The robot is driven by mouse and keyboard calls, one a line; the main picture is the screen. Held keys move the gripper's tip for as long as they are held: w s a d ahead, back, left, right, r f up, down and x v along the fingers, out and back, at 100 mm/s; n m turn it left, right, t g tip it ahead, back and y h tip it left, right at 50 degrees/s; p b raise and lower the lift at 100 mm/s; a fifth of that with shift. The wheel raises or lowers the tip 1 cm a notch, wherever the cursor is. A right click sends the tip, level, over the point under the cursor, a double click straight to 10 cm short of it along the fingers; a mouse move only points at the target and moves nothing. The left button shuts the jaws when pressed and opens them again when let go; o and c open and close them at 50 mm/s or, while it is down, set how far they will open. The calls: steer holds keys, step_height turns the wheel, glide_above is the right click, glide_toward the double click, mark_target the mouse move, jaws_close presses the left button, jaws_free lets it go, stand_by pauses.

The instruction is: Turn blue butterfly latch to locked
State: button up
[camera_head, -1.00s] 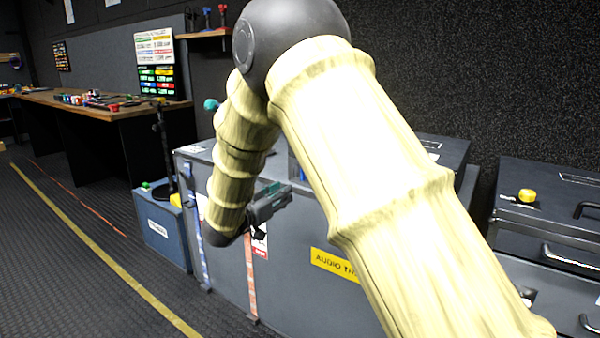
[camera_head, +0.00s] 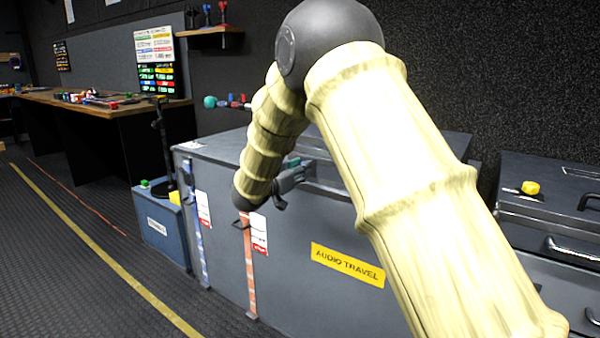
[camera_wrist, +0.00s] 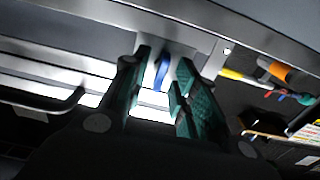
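The blue butterfly latch (camera_wrist: 161,73) shows in the wrist view as a narrow blue piece on a pale metal plate at the grey case's edge. My gripper (camera_wrist: 164,60) has green-padded fingers spread apart, one on each side of the latch in the picture. I cannot tell whether they touch it or how deep it sits between them. In the head view my gripper (camera_head: 288,178) is at the upper front of the large grey case (camera_head: 300,270) labelled "AUDIO TRAVEL". The latch is not clearly visible there; my arm and gripper cover that area.
A red strip (camera_head: 249,270) and a blue strip (camera_head: 200,255) run down the case front, with red-and-white tags beside them. A smaller blue case (camera_head: 160,232) stands to the left. Another case with a yellow knob (camera_head: 530,188) is at right.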

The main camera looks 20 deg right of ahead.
steer(key=shift+w+d, duration=0.1)
steer(key=shift+d, duration=0.05)
steer(key=shift+r, duration=0.1)
jaws_close()
